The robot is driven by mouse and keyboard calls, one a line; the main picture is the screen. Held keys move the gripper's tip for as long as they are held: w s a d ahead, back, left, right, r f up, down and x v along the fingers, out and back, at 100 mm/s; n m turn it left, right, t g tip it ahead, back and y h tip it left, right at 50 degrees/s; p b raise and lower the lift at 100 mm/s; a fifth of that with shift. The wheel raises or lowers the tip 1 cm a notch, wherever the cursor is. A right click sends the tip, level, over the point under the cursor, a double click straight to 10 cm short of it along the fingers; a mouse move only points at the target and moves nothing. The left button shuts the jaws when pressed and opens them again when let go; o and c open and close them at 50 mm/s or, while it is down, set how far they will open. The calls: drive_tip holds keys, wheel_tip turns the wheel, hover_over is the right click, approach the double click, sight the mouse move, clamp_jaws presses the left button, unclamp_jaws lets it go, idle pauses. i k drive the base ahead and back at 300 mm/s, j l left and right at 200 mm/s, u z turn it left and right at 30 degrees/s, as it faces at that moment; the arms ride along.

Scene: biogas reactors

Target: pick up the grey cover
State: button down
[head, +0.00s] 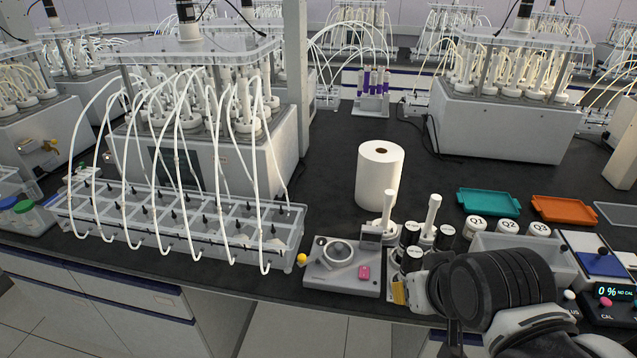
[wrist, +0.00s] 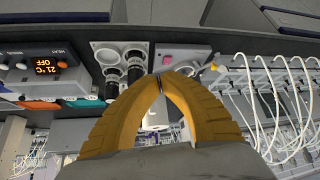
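No part is clearly marked as the grey cover. A grey round cap-like piece (head: 338,252) sits on a light grey bench device (head: 318,278) with a pink button, and it may be the cover. A flat grey tray-like piece (head: 617,214) at the right edge could also be it; I cannot tell which. My gripper (head: 400,292) has yellow fingers and is at the bench's front edge, just right of the device. In the wrist view my gripper's fingertips (wrist: 160,78) meet with nothing visible between them. The wrist view is upside down, and the fingers hide part of the bench.
Black-topped bottles (head: 411,258) stand beside the device, with a paper roll (head: 379,175) behind. A clear tube rack (head: 180,222) fills the left. Teal (head: 488,202) and orange (head: 564,210) trays, white-lidded jars and a grey bin (head: 525,258) are right.

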sight(337, 252)
drive_tip(key=k+j+z, duration=0.15)
drive_tip(key=j, duration=0.2)
drive_tip(key=k+j+z, duration=0.1)
drive_tip(key=j, duration=0.25)
drive_tip(key=k+j+z, duration=0.15)
drive_tip(key=j, duration=0.15)
drive_tip(key=k+j+z, duration=0.1)
drive_tip(key=j, duration=0.2)
